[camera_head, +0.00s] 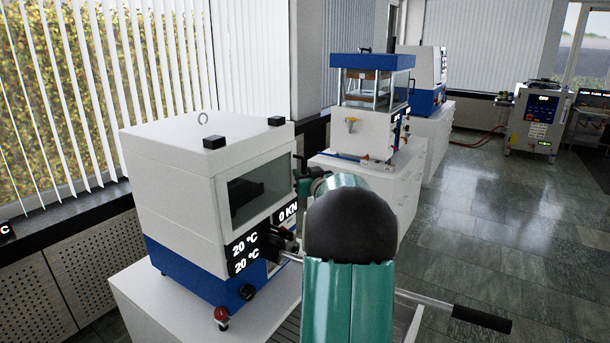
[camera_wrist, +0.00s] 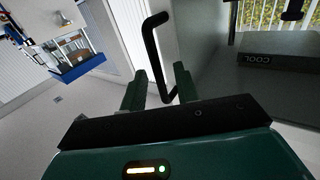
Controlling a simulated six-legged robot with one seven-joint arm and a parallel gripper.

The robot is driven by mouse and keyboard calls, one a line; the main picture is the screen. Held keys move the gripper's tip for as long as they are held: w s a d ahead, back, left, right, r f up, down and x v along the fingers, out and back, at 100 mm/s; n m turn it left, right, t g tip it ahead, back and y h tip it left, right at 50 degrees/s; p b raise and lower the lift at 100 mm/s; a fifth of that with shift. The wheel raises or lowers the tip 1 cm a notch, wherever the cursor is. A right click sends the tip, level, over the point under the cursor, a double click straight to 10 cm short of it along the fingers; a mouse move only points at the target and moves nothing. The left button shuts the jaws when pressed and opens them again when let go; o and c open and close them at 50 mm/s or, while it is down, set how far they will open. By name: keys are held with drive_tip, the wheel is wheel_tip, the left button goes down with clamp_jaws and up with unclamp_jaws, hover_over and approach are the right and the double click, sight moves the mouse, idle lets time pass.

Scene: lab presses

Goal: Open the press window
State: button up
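The press (camera_head: 190,185) is a white box with a blue base at the left of the head view. Its dark window (camera_head: 260,188) is in the front face and looks closed there. My gripper (camera_head: 303,184) is at the window's right edge, partly hidden by my arm. In the wrist view, a black bar handle (camera_wrist: 151,40) runs down between the two green fingers of my gripper (camera_wrist: 160,72). The fingers are apart, with a gap around the handle; contact is not clear.
Digital displays (camera_head: 246,253) and a black knob (camera_head: 247,292) sit below the window. A second press (camera_head: 372,95) stands behind on a white cabinet (camera_head: 385,185). A grey block marked COOL (camera_wrist: 270,65) is at right in the wrist view. Open floor (camera_head: 500,220) lies to the right.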

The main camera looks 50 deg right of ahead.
clamp_jaws()
drive_tip(key=shift+s, duration=0.2)
